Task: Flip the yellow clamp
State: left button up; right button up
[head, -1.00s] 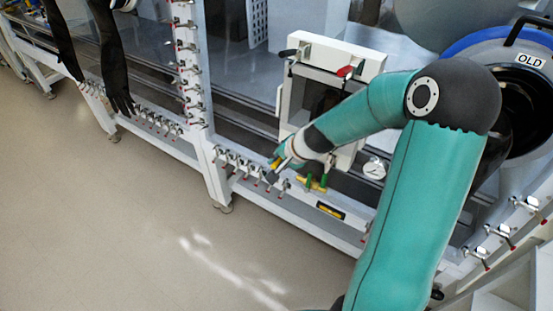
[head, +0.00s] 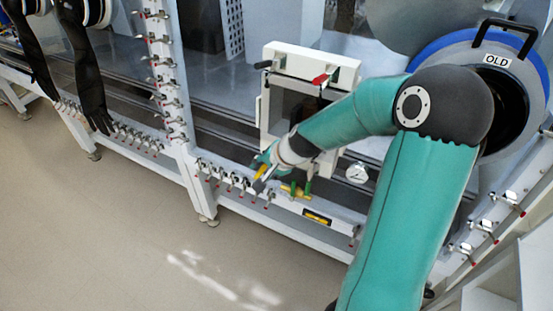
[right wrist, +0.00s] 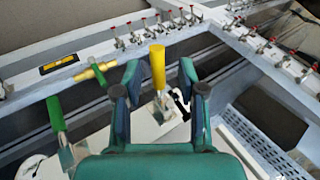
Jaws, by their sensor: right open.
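The yellow clamp (right wrist: 157,68) shows its upright yellow handle in the right wrist view, with a metal base below it on the white frame. My right gripper (right wrist: 158,88) is open in the wrist view, one finger on each side of the handle. Gaps show between both fingers and the handle. My left gripper is in neither view.
Green-handled valves (right wrist: 55,113) and a yellow fitting (right wrist: 96,71) sit close to the clamp. Several red-tipped clamps (right wrist: 160,28) line the rail. A white hatch (head: 311,65) and a round gauge (head: 357,173) are near my right arm. Black gloves (head: 85,75) hang at left.

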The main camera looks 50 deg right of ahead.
jog(key=v, duration=0.9)
jog(key=shift+s+r, duration=0.15)
jog(key=shift+r, duration=0.1)
jog(key=w+a+f+n+g+y, duration=0.2)
jog(key=a+f+n+g+y, duration=0.2)
jog(key=a+f, duration=1.05)
jog(key=s+a+f+n+g, duration=0.1)
jog(key=s+a+f+n, duration=0.2)
jog(key=a+f+n, duration=0.2)
jog(key=s+a+f+n+g, duration=0.1)
jog(key=s+a+f+n, duration=0.3)
jog(key=a+f, duration=0.6)
notch_tip(320, 180, down, 3)
jog(key=shift+s+a+f+n+y, duration=0.25)
jog(key=shift+s+a+n+y, duration=0.05)
jog(key=shift+n, duration=0.4)
